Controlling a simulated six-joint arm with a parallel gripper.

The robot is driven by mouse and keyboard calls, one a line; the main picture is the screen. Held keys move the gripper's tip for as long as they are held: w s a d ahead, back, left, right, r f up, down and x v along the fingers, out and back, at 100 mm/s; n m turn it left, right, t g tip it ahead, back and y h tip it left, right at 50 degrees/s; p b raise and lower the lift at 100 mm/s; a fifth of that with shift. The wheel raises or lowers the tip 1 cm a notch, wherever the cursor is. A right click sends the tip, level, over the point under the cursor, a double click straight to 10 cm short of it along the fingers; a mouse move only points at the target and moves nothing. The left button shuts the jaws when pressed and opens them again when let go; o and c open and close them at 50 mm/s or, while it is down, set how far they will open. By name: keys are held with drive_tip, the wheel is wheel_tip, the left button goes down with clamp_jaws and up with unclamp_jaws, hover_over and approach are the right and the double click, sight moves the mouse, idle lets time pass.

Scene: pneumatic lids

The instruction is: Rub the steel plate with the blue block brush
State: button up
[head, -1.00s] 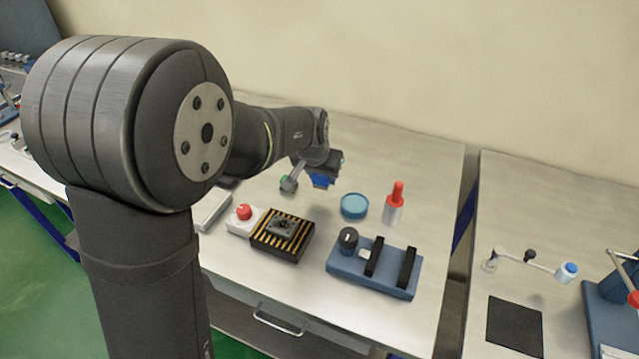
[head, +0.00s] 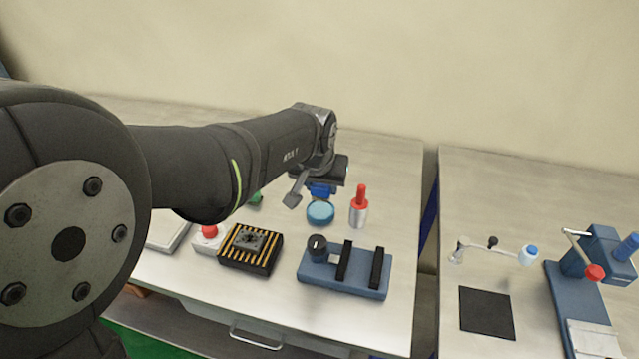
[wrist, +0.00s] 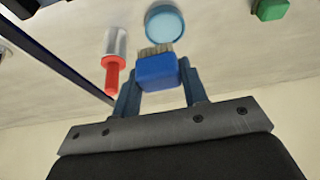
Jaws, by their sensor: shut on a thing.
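The blue block brush (wrist: 157,72) is held between the two fingers of my gripper (wrist: 160,82), with its tan bristles facing away from the palm. In the head view the brush (head: 322,189) shows as a small blue patch under my gripper (head: 321,186), just behind the round blue dish. It appears to be above the table. A flat pale grey plate (head: 168,232), which looks like the steel plate, lies at the table's left, partly hidden by my arm. My gripper is well to the right of it.
The blue dish (head: 320,213) and a red-topped bottle (head: 359,207) stand close to my gripper. A red button box (head: 208,240), a black slatted block (head: 251,249) and a blue fixture (head: 345,272) line the front. A green block (wrist: 271,9) shows in the wrist view.

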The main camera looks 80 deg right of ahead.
drive_tip(key=shift+w, duration=0.1)
drive_tip(key=shift+c, duration=0.6)
approach(253, 235)
wheel_tip(253, 235, up, 3)
drive_tip(key=s+d, duration=0.2)
drive_tip(key=s, duration=0.1)
drive_tip(key=shift+w+d+f, duration=0.1)
drive_tip(key=shift+f, duration=1.9)
drive_tip(key=shift+w+f, duration=0.1)
drive_tip(key=shift+f, duration=1.95)
drive_tip(key=shift+w+d, duration=0.1)
drive_tip(key=shift+w, duration=0.2)
drive_tip(key=shift+c, duration=0.3)
drive_tip(key=shift+w+f, duration=0.15)
drive_tip(key=shift+w, duration=0.4)
drive_tip(key=shift+w+f, duration=0.15)
drive_tip(key=shift+w, duration=0.45)
drive_tip(key=shift+c, duration=0.4)
drive_tip(key=shift+w, duration=1.7)
drive_tip(key=shift+s, duration=3.15)
wheel_tip(253, 235, up, 8)
drive_tip(key=shift+r, duration=0.2)
drive_tip(key=shift+w, duration=0.1)
